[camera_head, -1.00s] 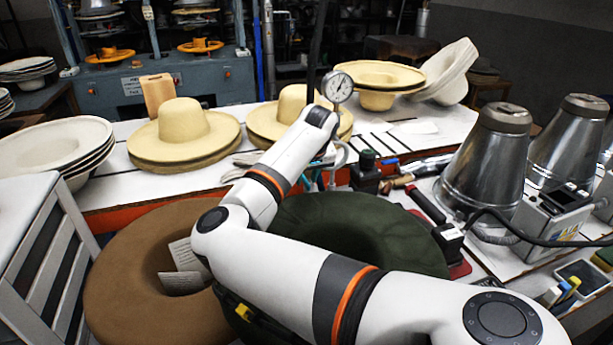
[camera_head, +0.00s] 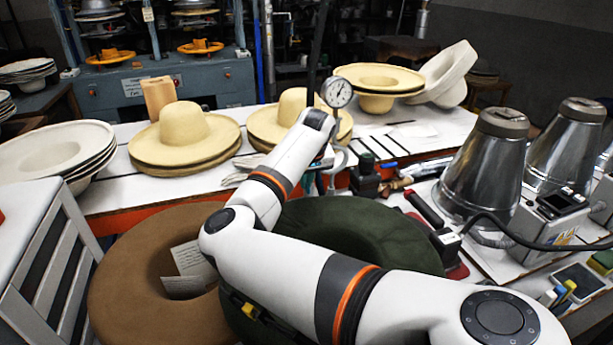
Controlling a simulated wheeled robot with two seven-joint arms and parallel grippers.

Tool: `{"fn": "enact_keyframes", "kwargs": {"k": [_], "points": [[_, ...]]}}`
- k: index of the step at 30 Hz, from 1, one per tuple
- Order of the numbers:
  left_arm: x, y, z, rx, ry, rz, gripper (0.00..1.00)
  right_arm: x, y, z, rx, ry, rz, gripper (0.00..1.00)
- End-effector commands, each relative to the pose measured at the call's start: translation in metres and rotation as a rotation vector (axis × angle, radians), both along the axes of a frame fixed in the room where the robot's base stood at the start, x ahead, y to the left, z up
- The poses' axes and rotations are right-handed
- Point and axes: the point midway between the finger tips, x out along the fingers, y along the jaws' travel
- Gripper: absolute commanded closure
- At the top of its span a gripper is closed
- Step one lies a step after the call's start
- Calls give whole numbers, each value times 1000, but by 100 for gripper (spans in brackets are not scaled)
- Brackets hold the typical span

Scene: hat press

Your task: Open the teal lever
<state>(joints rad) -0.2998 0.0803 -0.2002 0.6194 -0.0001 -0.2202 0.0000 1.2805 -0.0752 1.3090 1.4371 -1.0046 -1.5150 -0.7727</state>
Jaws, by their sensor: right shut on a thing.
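My right arm reaches across the middle of the view, and its wrist bends down over the front edge of the white worktable. My right gripper (camera_head: 326,158) is small and partly hidden behind my own wrist. It is shut on the teal lever (camera_head: 319,182), of which only a small teal part shows below and beside the wrist. The lever's base and exact angle are hidden by my arm. My left gripper is not in view.
A round dial gauge (camera_head: 337,91) stands just behind my right wrist. Straw hats (camera_head: 183,122) sit on the table to the left. A brown felt hat (camera_head: 130,275) and a green one (camera_head: 370,225) lie below my arm. Metal cones (camera_head: 483,170) stand at right.

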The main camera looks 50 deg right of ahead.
Motion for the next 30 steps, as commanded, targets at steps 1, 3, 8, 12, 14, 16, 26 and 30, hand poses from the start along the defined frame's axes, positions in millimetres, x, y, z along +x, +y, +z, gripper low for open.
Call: {"fn": "enact_keyframes", "kwargs": {"k": [1, 3, 8, 12, 14, 16, 26, 30], "points": [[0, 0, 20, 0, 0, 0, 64, 1, -1, 12, 11, 23, 5, 100], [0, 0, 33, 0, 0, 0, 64, 2, -1, 16, 28, 54, 5, 100], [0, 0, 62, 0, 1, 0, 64, 6, -3, 23, 73, 134, 5, 100], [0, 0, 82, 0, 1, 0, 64, 10, -6, 28, 114, 209, 5, 100], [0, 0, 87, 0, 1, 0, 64, 11, -7, 30, 130, 237, 5, 100], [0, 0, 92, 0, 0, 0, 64, 13, -8, 31, 146, 268, 6, 100], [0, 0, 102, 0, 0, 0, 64, 20, -11, 36, 203, 367, 4, 100], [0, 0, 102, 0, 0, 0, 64, 19, -11, 36, 210, 382, 1, 100]]}}
